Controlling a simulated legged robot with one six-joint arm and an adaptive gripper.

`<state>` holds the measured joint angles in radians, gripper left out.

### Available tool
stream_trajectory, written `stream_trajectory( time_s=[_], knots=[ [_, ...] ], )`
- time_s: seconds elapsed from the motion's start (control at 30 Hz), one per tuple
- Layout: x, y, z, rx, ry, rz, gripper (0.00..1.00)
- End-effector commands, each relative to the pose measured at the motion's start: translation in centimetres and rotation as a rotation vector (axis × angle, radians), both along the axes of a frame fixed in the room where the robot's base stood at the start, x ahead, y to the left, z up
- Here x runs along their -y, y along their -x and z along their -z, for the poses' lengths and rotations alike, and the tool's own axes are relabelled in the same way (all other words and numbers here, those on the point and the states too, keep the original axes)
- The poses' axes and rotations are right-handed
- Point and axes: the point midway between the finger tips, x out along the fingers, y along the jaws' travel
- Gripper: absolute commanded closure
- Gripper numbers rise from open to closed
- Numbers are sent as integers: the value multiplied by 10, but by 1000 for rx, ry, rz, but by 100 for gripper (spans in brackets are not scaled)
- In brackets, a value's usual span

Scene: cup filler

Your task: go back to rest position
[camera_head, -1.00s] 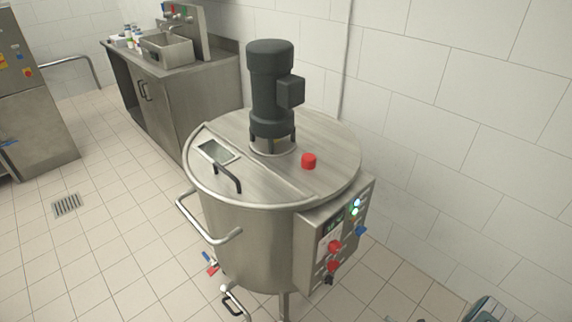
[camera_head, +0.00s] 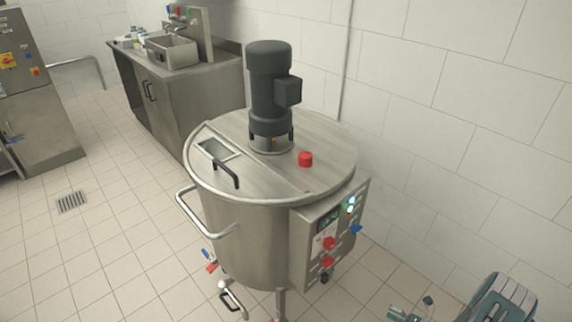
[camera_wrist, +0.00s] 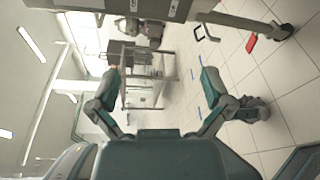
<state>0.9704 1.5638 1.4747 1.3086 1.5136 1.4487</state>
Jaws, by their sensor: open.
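My gripper (camera_wrist: 160,95) is open and empty in the wrist view, its two teal fingers spread apart with nothing between them. The wrist view is turned on its side and looks across the room. In the head view, part of my arm (camera_head: 500,300) shows at the bottom right corner, apart from the steel tank (camera_head: 255,240). The tank has a dark motor (camera_head: 270,90) and a red cap (camera_head: 305,159) on its lid. A control box (camera_head: 328,235) with lit buttons and red knobs is on its right side.
A steel sink counter (camera_head: 195,100) stands behind the tank at the left, with a sink and small bottles. A steel cabinet (camera_head: 35,100) is at the far left. White tiled walls close in the right. The floor around the drain (camera_head: 71,202) is clear.

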Motion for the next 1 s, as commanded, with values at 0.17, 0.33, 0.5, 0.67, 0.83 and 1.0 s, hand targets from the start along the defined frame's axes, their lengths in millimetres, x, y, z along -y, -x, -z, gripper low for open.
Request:
stream_trajectory(
  time_s=[0.17, 0.33, 0.5, 0.67, 0.83, 1.0],
  knots=[
    [-5, -21, -46, 82, 148, -136, 0],
    [-20, -39, -104, 201, 337, -320, 0],
    [-40, -49, -159, 337, 516, -509, 0],
    [-61, -53, -210, 476, 677, -686, 0],
    [-87, -49, -260, 635, 839, -875, 0],
    [-113, -38, -307, 805, 994, -1065, 0]
  ],
)
